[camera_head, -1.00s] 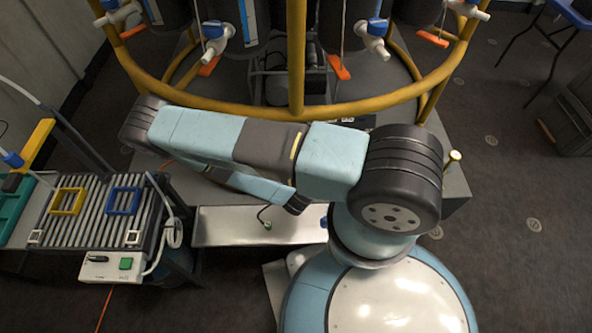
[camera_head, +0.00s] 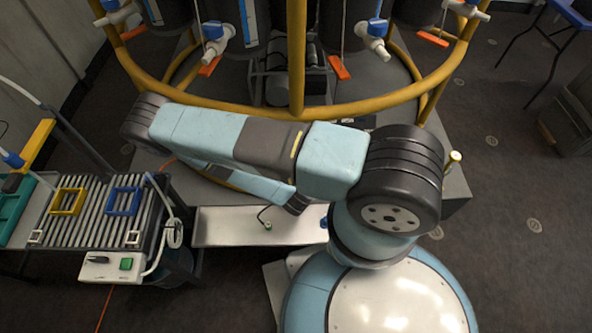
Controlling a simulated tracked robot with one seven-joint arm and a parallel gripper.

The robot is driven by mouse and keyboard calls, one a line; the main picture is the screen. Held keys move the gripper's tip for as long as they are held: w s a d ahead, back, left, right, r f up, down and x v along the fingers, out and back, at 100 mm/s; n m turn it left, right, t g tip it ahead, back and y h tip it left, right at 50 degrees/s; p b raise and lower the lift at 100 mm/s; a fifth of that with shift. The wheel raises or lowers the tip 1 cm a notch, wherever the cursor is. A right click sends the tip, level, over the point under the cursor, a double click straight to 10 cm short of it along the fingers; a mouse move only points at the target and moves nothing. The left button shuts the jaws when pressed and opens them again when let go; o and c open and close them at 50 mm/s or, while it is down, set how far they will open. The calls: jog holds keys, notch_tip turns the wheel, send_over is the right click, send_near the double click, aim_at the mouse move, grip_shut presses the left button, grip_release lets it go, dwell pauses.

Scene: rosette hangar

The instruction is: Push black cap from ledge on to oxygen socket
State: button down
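A pale metal ledge (camera_head: 222,226) lies low at the centre, between the slatted bench and my round base. I cannot make out a black cap or an oxygen socket. My arm reaches left across the view, bends at a dark elbow and comes back to the right beneath itself. Its lower part ends in a dark section (camera_head: 298,203) above the ledge's right part. My gripper's fingers are not visible, so what they touch or hold is hidden.
A slatted bench (camera_head: 95,215) with a yellow frame (camera_head: 67,201), a blue frame (camera_head: 123,201) and a white control box (camera_head: 112,267) is at left. Dark floor is open at right.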

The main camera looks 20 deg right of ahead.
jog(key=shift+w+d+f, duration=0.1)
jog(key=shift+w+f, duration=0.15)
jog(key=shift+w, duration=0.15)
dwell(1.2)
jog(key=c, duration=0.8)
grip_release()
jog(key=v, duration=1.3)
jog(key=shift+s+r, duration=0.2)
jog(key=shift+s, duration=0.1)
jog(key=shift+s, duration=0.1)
